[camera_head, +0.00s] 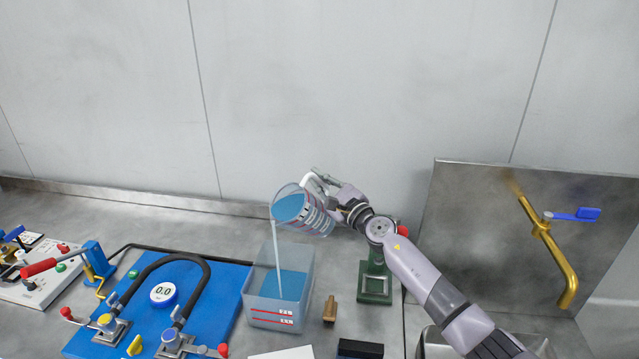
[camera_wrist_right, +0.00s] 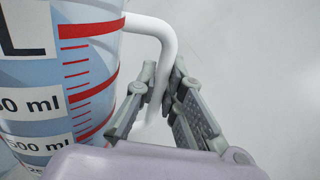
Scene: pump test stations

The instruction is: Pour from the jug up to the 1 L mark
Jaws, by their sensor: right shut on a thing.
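A clear jug (camera_head: 306,214) with blue liquid and red marks is tilted to the left in the air. A pale blue stream falls from its lip into a clear rectangular container (camera_head: 252,304) on the bench. Blue liquid (camera_head: 284,285) stands in that container; its front edge looks close to the upper of two red lines, whose labels are too small to read. My right gripper (camera_head: 318,184) is shut on the jug's white handle. In the right wrist view, the fingers (camera_wrist_right: 165,105) are around the handle (camera_wrist_right: 158,45), beside the jug's graduated wall (camera_wrist_right: 88,60). My left gripper is not in view.
A blue test board (camera_head: 225,300) with hoses and a round 0.0 gauge (camera_head: 163,293) lies left of the container. A small brown block (camera_head: 330,310) and a green stand (camera_head: 374,285) are at its right. A metal panel with a brass pipe (camera_head: 560,270) stands far right.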

